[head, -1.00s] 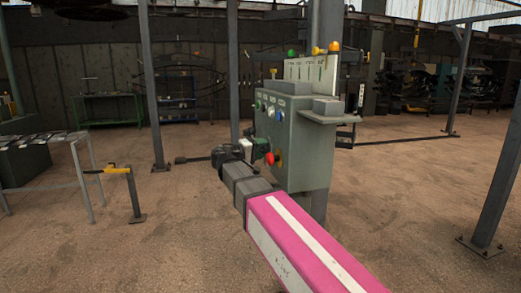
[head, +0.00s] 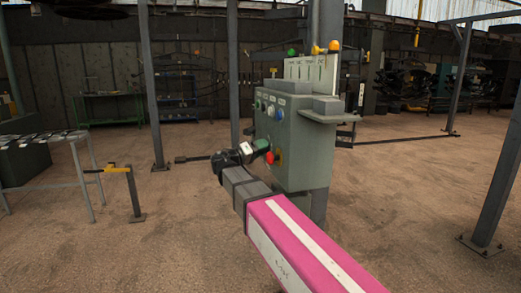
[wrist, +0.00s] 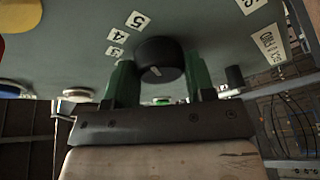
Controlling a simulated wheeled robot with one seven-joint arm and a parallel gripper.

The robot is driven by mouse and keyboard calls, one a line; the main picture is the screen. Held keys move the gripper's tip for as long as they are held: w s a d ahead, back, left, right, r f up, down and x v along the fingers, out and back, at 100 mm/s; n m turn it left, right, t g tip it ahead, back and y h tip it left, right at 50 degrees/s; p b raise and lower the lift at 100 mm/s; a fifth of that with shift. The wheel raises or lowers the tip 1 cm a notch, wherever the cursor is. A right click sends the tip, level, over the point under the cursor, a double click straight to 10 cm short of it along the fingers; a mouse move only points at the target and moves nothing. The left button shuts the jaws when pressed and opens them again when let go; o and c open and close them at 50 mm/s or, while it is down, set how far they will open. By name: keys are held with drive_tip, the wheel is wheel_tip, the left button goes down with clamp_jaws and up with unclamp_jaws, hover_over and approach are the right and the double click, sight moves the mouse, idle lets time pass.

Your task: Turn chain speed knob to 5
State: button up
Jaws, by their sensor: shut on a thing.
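The chain speed knob (wrist: 160,60) is a round black knob on the grey-green control box (head: 290,150). In the wrist view, number labels 5 (wrist: 137,20), 4 (wrist: 117,36) and 3 (wrist: 113,51) run along its left side. A small pale mark shows low on the knob; I cannot tell which number it points at. My gripper (wrist: 158,82) has its two green fingers on either side of the knob, shut on it. In the head view my gripper (head: 262,147) reaches the box's left face, and the knob is hidden behind it.
A red button (head: 269,158) and a yellow part (head: 279,157) sit close beside my gripper on the box. Several buttons are above. A shelf (head: 325,117) juts out at the box's right. A yellow-topped post (head: 128,175) stands left. The floor around is open.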

drive_tip(key=shift+f, duration=0.1)
drive_tip(key=o, duration=0.9)
drive_tip(key=v, duration=1)
drive_tip(key=shift+s+a, duration=0.25)
drive_tip(key=shift+a, duration=0.05)
drive_tip(key=shift+s, duration=0.1)
